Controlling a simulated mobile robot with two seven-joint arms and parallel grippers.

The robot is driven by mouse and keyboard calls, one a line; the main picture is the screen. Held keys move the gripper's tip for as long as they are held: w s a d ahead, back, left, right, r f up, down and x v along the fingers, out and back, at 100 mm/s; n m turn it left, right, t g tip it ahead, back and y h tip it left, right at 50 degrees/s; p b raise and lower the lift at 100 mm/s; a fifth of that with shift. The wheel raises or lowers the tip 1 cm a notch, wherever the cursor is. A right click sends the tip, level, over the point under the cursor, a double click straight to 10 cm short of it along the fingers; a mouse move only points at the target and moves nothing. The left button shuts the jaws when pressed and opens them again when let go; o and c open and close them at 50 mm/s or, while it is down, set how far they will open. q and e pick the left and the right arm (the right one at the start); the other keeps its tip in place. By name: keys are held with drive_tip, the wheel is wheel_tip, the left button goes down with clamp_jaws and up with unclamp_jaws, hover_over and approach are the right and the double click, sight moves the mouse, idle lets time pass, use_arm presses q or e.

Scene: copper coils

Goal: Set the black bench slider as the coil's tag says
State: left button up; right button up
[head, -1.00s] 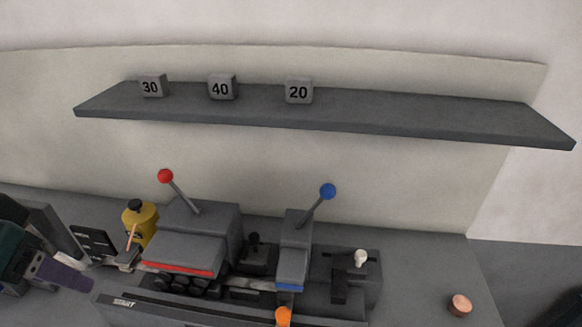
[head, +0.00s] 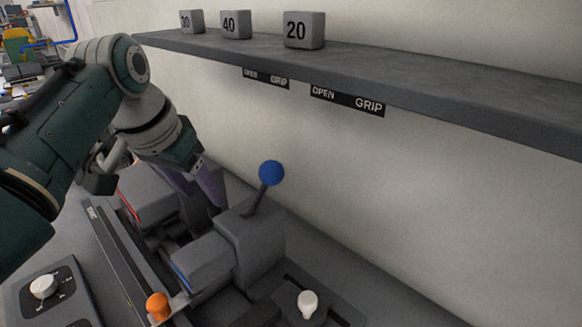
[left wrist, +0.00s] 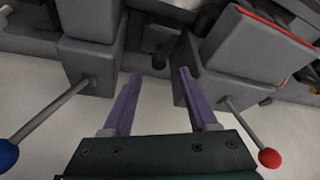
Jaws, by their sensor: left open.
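The black bench slider (left wrist: 158,58) shows in the left wrist view as a dark knob between two grey machine blocks. Its exact setting cannot be read, and in the head view my left arm and the blocks hide it. My left gripper (head: 204,208) reaches down between the red-striped block (head: 150,193) and the blue-lever block (head: 250,243). In the left wrist view the purple fingers (left wrist: 160,73) are open and empty, with the black knob just beyond the gap between their tips. No coil tag is readable. My right gripper is not in view.
Blocks marked 30 (head: 191,21), 40 (head: 236,24) and 20 (head: 303,30) stand on the grey shelf (head: 400,85). The blue-ball lever (head: 271,173) rises right of my gripper. A white knob (head: 308,303) and an orange knob (head: 158,305) are in front. The red-ball lever (left wrist: 269,158) is near my fingers.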

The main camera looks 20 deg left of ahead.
sight(213, 209)
use_arm(q)
drive_tip(key=shift+b+x, duration=0.6)
drive_tip(key=shift+x, duration=2)
drive_tip(key=shift+w, duration=0.1)
drive_tip(key=shift+c, duration=0.2)
drive_tip(key=shift+d, duration=0.1)
clamp_jaws()
